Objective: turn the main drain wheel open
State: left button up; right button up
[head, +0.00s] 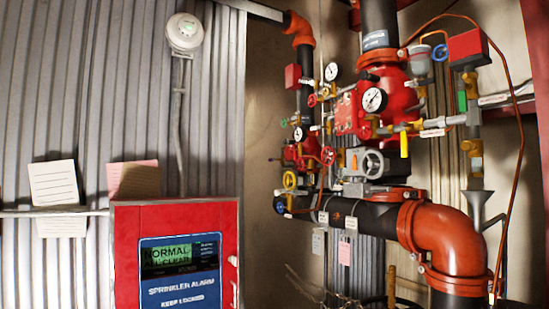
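Several handwheels show on the riser pipework at the right. A grey spoked wheel (372,164) sits on a grey gearbox below the red valve body (350,112). A red wheel (327,155), a yellow wheel (289,180) and a blue wheel (280,207) are to its left and lower left. Another blue wheel (440,53) is at the upper right. I cannot tell which one is the main drain wheel, nor whether any is open; tag writing is too small to read. Neither of my grippers is in view.
A red alarm panel (130,255) with a lit screen stands at the lower centre left. Black and orange pipe (450,240) bends down at the lower right. Gauges (374,100) and thin copper tubing surround the valves. Notes hang on the corrugated wall (90,110).

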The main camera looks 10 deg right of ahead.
aim_at(328, 156)
jog(key=z, duration=0.75)
